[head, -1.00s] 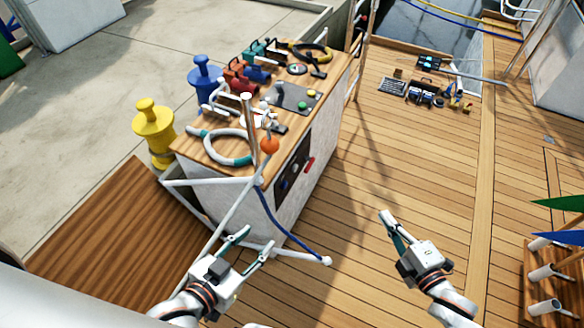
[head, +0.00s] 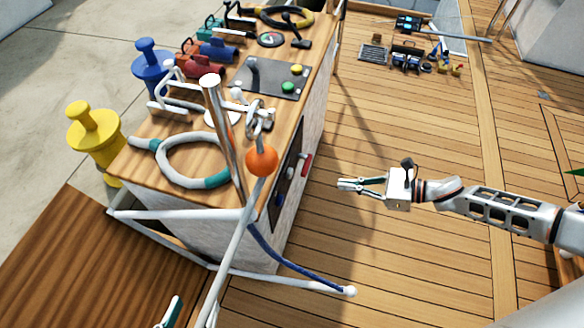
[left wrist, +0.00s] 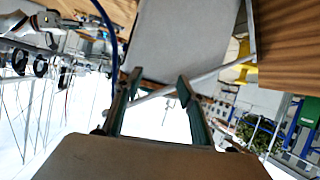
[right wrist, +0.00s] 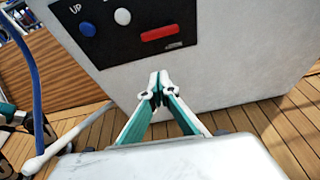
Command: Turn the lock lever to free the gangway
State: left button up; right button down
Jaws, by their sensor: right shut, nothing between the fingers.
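The lock lever, a red bar (head: 306,165), is on the dark panel (head: 285,185) on the console's side. In the right wrist view the red lever (right wrist: 165,33) lies near level, slightly tilted, beyond my fingertips. My right gripper (head: 342,185) is shut and empty, to the right of the panel and apart from it; its closed tips (right wrist: 158,82) show in its own view. The gangway is likely the brown plank surface (head: 60,255) at lower left. My left gripper shows only a fingertip (head: 172,312) in the head view; its own view (left wrist: 155,90) shows the fingers spread and empty.
A blue button (right wrist: 88,29) marked UP and a white button (right wrist: 122,16) sit beside the lever. A white rail (head: 240,235) with an orange ball (head: 262,160) and a blue rope (head: 290,262) stand before the console.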

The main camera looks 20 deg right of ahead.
pick_arm(q)
jog(key=shift+a, duration=0.15)
pick_arm(e)
jog(key=shift+w+d+f+n, duration=0.1)
jog(key=shift+w+n, duration=0.15)
jog(key=shift+n, duration=0.15)
jog(key=b+x, duration=0.2)
jog(key=x, duration=0.8)
pick_arm(q)
jog(key=shift+s+d+f+n+p, duration=0.15)
jog(key=shift+d+n+p, duration=0.35)
jog(key=shift+p, duration=0.1)
pick_arm(e)
notch_tip(320, 180, up, 4)
jog(key=shift+f, duration=0.1)
jog(key=shift+s, duration=0.1)
